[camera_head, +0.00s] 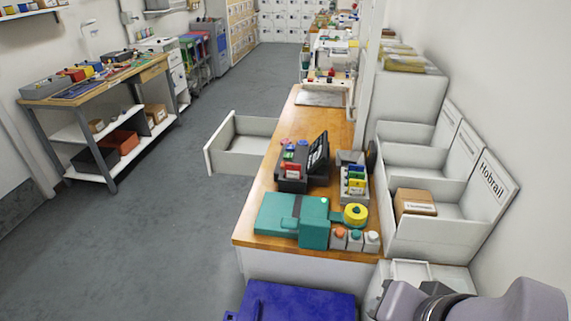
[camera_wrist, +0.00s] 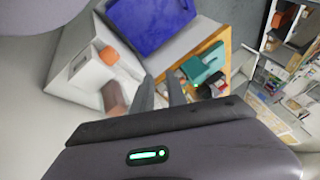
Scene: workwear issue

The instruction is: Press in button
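Three small grey button boxes stand in a row at the near right corner of the wooden counter (camera_head: 258,209) in the head view. The left button (camera_head: 339,232) has an orange-red cap, the middle button (camera_head: 355,235) a teal cap, and the right button (camera_head: 372,237) a pale teal cap. In the wrist view the buttons are too small to tell apart. My gripper (camera_wrist: 162,92) shows there with two dark fingers apart and nothing seen between them. It is away from the counter. In the head view only my arm shows at the bottom right; the fingertips cannot be made out.
A teal machine (camera_head: 285,215) and yellow tape roll (camera_head: 355,214) sit beside the buttons. A black terminal (camera_head: 305,165) stands behind. White bins (camera_head: 440,235), one holding a carton (camera_head: 414,203), flank the counter's right. A drawer (camera_head: 240,145) juts out left. A blue box (camera_head: 297,302) stands in front.

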